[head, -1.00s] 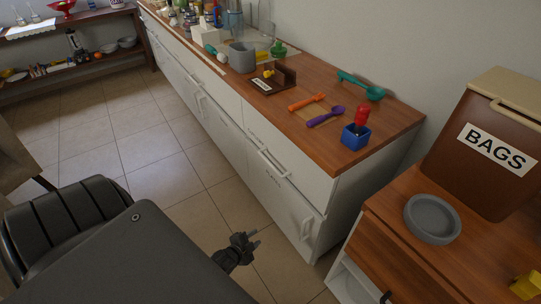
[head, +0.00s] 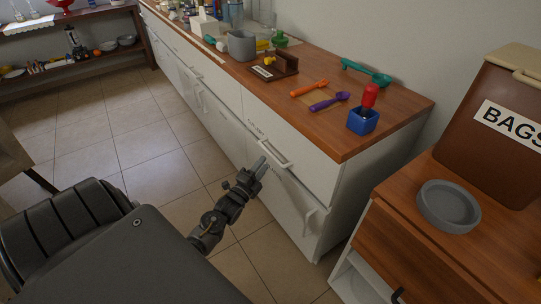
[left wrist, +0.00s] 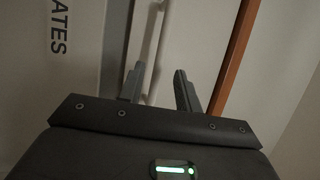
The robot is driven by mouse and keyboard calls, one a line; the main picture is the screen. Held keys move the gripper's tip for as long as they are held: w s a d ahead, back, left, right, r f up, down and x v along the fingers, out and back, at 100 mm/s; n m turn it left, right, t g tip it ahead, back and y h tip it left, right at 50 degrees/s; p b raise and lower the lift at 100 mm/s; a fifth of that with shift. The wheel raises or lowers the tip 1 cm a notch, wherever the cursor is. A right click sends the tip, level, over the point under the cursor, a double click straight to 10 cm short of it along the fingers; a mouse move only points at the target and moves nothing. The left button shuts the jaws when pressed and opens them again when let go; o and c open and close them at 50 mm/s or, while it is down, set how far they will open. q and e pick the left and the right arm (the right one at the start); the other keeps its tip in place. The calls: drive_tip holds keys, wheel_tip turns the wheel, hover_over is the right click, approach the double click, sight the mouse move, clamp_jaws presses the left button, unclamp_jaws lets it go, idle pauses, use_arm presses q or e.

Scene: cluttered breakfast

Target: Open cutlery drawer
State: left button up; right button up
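The cutlery drawer (head: 298,157) is the white top drawer at the near end of the long counter, with a small dark label. It looks shut. Its pale bar handle (head: 272,154) runs along the front and also shows as an upright bar in the left wrist view (left wrist: 155,35). My left gripper (head: 261,164) is just in front of this handle in the head view. In the left wrist view its two fingers (left wrist: 160,72) are apart, with the bar appearing between or just beyond them. I cannot tell whether they touch it. My right gripper is not in view.
The wooden countertop (head: 300,118) above holds an orange scoop (head: 309,88), a purple scoop (head: 329,102) and a blue box (head: 362,121). A lower cupboard front carries letters ending in "ATES" (left wrist: 60,27). A wooden cabinet with a grey bowl (head: 448,206) stands at right. The tiled floor (head: 140,150) is clear.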

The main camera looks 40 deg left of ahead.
sight(271, 155)
use_arm(q)
drive_tip(key=shift+x, duration=3.15)
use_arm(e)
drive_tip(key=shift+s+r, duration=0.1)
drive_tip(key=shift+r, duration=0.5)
